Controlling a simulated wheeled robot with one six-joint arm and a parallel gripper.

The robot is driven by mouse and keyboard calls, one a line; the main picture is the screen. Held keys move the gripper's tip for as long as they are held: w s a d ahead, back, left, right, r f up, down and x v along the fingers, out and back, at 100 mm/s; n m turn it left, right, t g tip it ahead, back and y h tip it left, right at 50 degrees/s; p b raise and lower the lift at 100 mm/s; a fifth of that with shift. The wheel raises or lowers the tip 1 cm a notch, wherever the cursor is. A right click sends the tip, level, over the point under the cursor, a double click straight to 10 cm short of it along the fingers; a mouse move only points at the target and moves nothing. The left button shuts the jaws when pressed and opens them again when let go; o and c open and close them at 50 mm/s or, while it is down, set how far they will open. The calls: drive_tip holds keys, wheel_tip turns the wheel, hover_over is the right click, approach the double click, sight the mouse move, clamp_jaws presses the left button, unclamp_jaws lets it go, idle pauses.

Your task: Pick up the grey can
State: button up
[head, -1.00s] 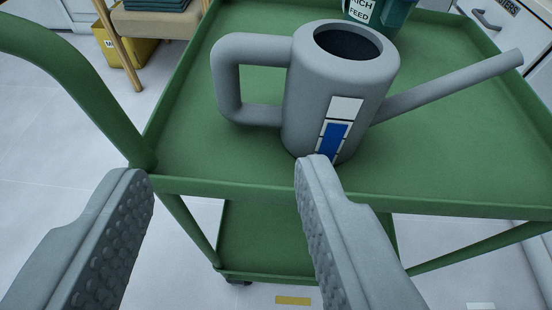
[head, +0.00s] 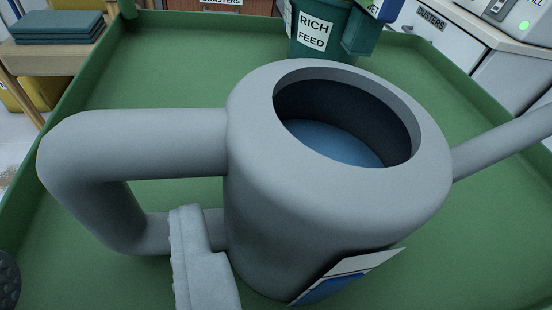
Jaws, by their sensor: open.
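The grey can (head: 330,220) is a grey watering can standing upright on the green cart's top tray. I look down into its round mouth, and a bluish surface shows inside. Its loop handle (head: 80,160) points left and its spout (head: 505,140) points right. A white and blue label (head: 340,278) is on its front. My gripper (head: 96,240) is open and empty, low at the left. Its right finger covers part of the handle's lower bar close to the can body. Only a bit of its left finger shows at the left edge. Whether a finger touches the can, I cannot tell.
The green tray (head: 165,75) has a raised rim. A dark green container labelled RICH FEED (head: 318,30) stands behind the can. Folded teal cloths (head: 58,26) lie on a stand beyond the left rim. White drawers (head: 440,28) are at the back right.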

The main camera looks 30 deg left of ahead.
sight(95, 216)
drive_tip(key=shift+x, duration=2.65)
drive_tip(key=shift+s, duration=0.15)
drive_tip(key=shift+c, duration=0.2)
clamp_jaws()
